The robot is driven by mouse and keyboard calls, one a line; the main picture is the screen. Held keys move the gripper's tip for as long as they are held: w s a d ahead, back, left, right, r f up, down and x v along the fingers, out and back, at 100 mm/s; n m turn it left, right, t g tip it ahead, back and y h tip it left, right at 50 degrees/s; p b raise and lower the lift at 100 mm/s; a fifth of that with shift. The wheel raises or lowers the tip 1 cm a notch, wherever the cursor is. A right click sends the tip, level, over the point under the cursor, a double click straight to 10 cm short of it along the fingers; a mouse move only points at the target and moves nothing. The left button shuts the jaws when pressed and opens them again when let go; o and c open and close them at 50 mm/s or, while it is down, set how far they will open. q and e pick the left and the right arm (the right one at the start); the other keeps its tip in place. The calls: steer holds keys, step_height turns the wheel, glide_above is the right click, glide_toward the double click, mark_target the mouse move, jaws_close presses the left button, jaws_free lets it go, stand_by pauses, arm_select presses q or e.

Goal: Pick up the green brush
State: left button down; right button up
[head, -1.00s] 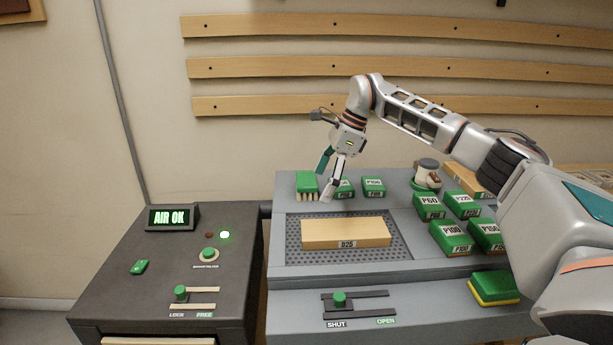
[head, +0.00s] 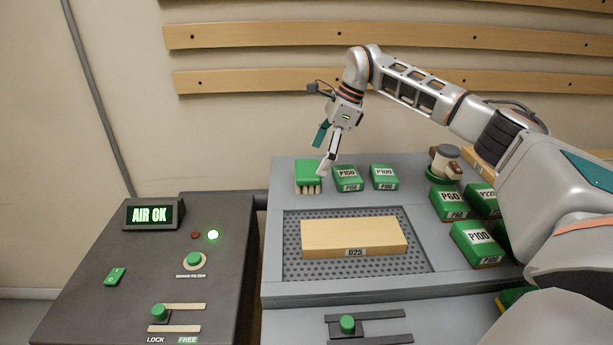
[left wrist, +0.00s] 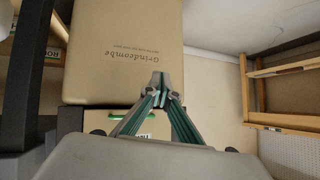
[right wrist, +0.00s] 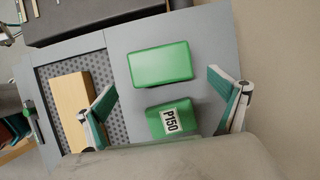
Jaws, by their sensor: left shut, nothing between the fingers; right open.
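The green brush (head: 309,172) stands bristles down at the back left of the grey bench top. Its plain green top also shows in the right wrist view (right wrist: 160,65). My right gripper (head: 322,153) is open, its fingers above and just right of the brush in the head view. In the right wrist view the open fingers (right wrist: 162,86) straddle the area of the brush and the P150 block, with nothing held. My left gripper (left wrist: 159,88) is shut and empty, seen only in the left wrist view, facing a beige Grindcombe case (left wrist: 125,45).
A green P150 block (head: 347,179) stands close right of the brush, then a P100 block (head: 383,177). A wooden block (head: 350,237) lies on the perforated plate (head: 420,262). More green blocks and a cup-like item (head: 444,163) are at right. A dark control box (head: 215,290) is at left.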

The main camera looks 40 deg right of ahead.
steer(key=b+x, duration=0.1)
steer(key=x, duration=0.3)
steer(key=shift+w+a+f, duration=0.2)
steer(key=shift+w+a, duration=0.05)
steer(key=shift+w+f, duration=0.15)
steer(key=shift+f, duration=0.05)
steer(key=shift+r, duration=0.1)
arm_select(q)
steer(key=shift+w+f, duration=0.15)
steer(key=shift+w, duration=0.05)
arm_select(e)
steer(key=c, duration=1.4)
step_height(320, 180, up, 15)
steer(key=p, duration=0.3)
step_height(320, 180, up, 5)
glide_above(311, 168)
arm_select(q)
steer(key=r, duration=0.1)
steer(key=d+r+p, duration=0.1)
steer(key=shift+s+r, duration=0.15)
steer(key=shift+r, duration=0.25)
